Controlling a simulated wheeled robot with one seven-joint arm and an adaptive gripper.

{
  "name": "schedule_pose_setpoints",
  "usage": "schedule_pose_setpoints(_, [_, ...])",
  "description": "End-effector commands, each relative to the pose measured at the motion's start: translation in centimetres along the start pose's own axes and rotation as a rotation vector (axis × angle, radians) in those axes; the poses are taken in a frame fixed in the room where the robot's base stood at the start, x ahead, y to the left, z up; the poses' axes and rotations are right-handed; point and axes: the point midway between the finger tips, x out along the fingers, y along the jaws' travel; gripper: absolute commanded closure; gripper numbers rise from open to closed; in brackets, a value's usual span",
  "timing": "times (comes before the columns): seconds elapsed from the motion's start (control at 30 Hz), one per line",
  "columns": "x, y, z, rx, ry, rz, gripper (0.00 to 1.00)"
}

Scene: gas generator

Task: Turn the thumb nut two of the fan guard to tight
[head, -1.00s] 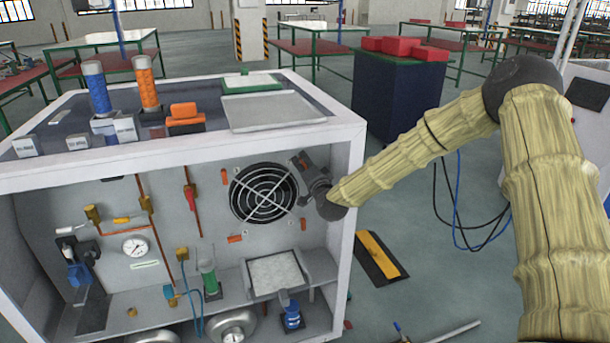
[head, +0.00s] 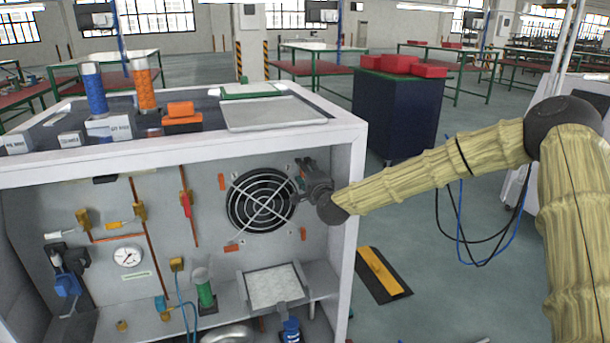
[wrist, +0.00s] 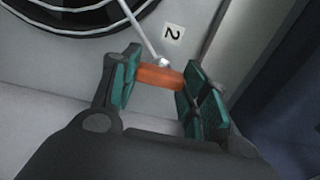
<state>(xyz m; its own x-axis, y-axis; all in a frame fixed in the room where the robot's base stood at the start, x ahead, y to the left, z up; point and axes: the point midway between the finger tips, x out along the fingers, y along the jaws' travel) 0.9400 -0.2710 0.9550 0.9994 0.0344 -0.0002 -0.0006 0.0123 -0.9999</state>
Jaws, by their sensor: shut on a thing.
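The fan guard (head: 261,202) is a round black fan with a pale wire grille on the grey back panel. Thumb nut two (wrist: 160,77) is an orange bar at the end of a guard wire, beside a white label "2" (wrist: 173,34) in the wrist view. My gripper (wrist: 158,82) is shut on this nut, with a green pad against each end. In the head view my gripper (head: 301,181) is at the guard's upper right and mostly hides the nut. Other orange nuts show at upper left (head: 222,181), lower left (head: 232,248) and lower right (head: 303,234).
The cabinet's right frame post (head: 349,235) stands close to my wrist. Below the fan is a tilted panel (head: 273,287). A gauge (head: 128,257) and copper pipes are at left. The floor right of the cabinet holds a black and yellow ramp (head: 379,270).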

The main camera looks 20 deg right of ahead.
Motion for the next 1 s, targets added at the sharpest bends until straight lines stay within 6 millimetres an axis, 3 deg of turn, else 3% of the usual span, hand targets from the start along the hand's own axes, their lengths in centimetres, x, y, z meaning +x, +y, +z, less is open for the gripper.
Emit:
schedule_pose_setpoints(0.33, [0.0, 0.1, -0.2, 0.004, 0.004, 0.001, 0.79])
schedule_pose_setpoints(0.37, [0.0, 0.1, -0.2, 0.004, 0.004, 0.001, 0.54])
schedule_pose_setpoints(0.47, [0.0, 0.1, -0.2, 0.004, 0.003, 0.001, 0.35])
schedule_pose_setpoints(0.5, [0.0, 0.1, -0.1, 0.003, 0.002, 0.001, 0.34])
schedule_pose_setpoints(0.83, [-0.1, 0.1, 0.1, 0.003, 0.0, 0.0, 0.34])
schedule_pose_setpoints(1.0, [-1.6, 0.0, 0.0, 0.004, 0.0, 0.0, 0.34])
